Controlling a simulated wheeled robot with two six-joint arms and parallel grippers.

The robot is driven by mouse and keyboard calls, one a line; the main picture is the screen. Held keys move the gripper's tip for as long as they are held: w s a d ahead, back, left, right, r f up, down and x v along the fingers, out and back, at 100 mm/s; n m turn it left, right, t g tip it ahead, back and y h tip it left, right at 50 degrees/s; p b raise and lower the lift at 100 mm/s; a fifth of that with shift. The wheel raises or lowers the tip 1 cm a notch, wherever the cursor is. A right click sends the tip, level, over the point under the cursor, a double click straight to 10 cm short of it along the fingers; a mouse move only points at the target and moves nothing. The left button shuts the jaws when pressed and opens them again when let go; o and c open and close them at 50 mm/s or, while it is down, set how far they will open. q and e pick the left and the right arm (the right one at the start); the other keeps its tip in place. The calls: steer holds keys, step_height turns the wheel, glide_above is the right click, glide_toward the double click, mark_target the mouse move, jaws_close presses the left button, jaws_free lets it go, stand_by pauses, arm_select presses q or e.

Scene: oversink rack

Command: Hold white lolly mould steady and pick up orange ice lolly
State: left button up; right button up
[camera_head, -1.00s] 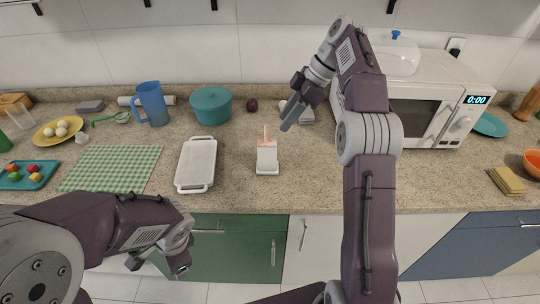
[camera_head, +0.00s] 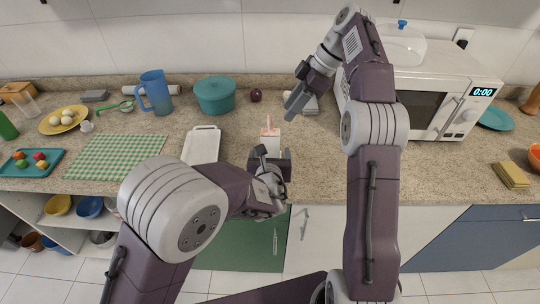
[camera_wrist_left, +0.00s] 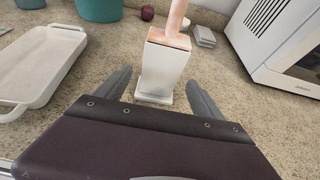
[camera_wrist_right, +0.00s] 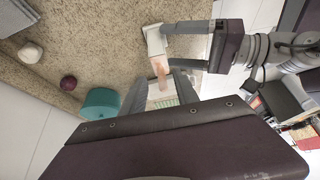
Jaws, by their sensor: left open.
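My left gripper (camera_head: 270,157) is open in front of the mould. In the left wrist view its fingers (camera_wrist_left: 160,90) lie either side of the mould's lower body (camera_wrist_left: 162,72), with gaps visible. My right gripper (camera_head: 293,103) is above the worktop, behind and right of the mould. In the right wrist view its fingers (camera_wrist_right: 160,95) are apart and empty; the lolly (camera_wrist_right: 160,67) is beyond the tips.
A white tray (camera_head: 202,145) is left of the mould. A teal pot (camera_head: 215,96), a blue jug (camera_head: 156,92) and a dark red onion (camera_head: 256,95) stand behind. A microwave (camera_head: 420,105) is to the right. Worktop between mould and microwave is mostly clear.

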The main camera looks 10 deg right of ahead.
mark_target(263, 129)
arm_select(q)
steer(key=x, duration=0.7)
steer(key=shift+w+f, duration=0.15)
steer(key=shift+w, duration=0.2)
steer(key=c, duration=1.5)
arm_select(e)
steer(key=shift+o, duration=0.4)
steer(key=s+f+n+t+y, duration=0.15)
steer(key=n+t, duration=0.35)
steer(key=n, duration=0.9)
steer(key=s+f+n+t+y, duration=0.1)
steer(key=s+f+n+t, duration=0.2)
steer(key=n, duration=1.2)
steer(key=shift+t, duration=0.6)
steer(key=x, duration=0.7)
steer(key=r+x, duration=0.1)
steer(key=x, duration=0.3)
steer(key=shift+w+a+f, duration=0.15)
steer(key=shift+a, duration=0.4)
